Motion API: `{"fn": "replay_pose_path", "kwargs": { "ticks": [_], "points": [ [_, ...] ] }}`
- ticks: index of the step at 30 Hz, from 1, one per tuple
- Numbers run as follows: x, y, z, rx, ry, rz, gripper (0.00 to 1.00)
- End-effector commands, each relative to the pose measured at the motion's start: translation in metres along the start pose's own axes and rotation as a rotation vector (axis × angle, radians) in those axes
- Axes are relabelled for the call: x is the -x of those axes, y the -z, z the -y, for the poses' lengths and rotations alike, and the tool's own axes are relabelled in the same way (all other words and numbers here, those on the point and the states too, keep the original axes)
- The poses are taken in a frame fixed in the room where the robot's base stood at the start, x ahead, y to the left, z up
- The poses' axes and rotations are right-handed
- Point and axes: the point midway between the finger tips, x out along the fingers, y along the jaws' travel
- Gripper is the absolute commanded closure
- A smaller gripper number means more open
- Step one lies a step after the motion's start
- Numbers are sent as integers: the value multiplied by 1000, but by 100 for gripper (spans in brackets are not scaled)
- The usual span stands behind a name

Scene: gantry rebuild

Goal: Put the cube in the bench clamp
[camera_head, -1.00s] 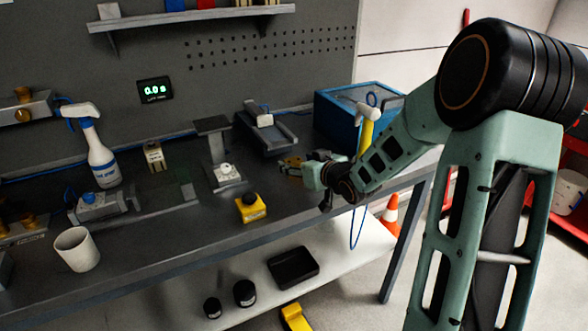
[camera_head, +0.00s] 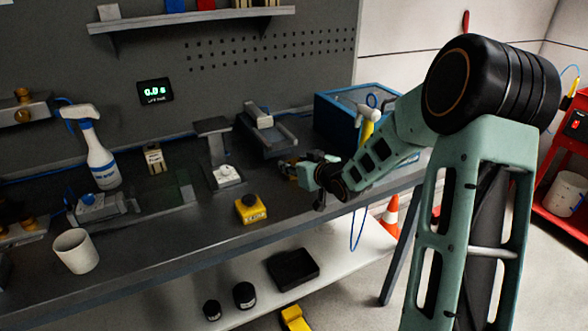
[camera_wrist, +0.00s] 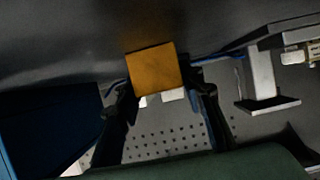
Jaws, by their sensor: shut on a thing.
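The orange-yellow cube (camera_wrist: 153,69) is between the two dark fingers of my gripper (camera_wrist: 159,88) in the wrist view. The fingers are shut on its sides. In the head view my gripper (camera_head: 293,168) is above the front right part of the bench, and the cube is mostly hidden and very small there. A grey vise-like device (camera_head: 281,142) with a light block on top stands behind my gripper; it looks like the bench clamp, but I cannot be sure. Its jaws are too small to read.
On the bench (camera_head: 160,240), a blue bin (camera_head: 335,125) stands right of the vise-like device. A grey stand (camera_head: 215,150) and a yellow box with a black knob (camera_head: 251,209) are left of my gripper. A white cup (camera_head: 76,252) and spray bottle (camera_head: 101,165) are farther left.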

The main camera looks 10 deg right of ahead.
Motion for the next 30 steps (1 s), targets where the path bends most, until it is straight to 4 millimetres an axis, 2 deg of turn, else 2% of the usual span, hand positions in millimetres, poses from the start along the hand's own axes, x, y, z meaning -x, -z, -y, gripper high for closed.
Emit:
{"fn": "replay_pose_path", "kwargs": {
  "ticks": [10,16,20,26,30],
  "points": [
    [2,8,0,2,0,-4,100],
    [13,33,-1,3,-2,-6,100],
    [36,45,4,4,-3,-4,100],
    [83,72,14,5,-3,-4,100],
    [115,70,24,4,-3,-1,100]
  ]
}}
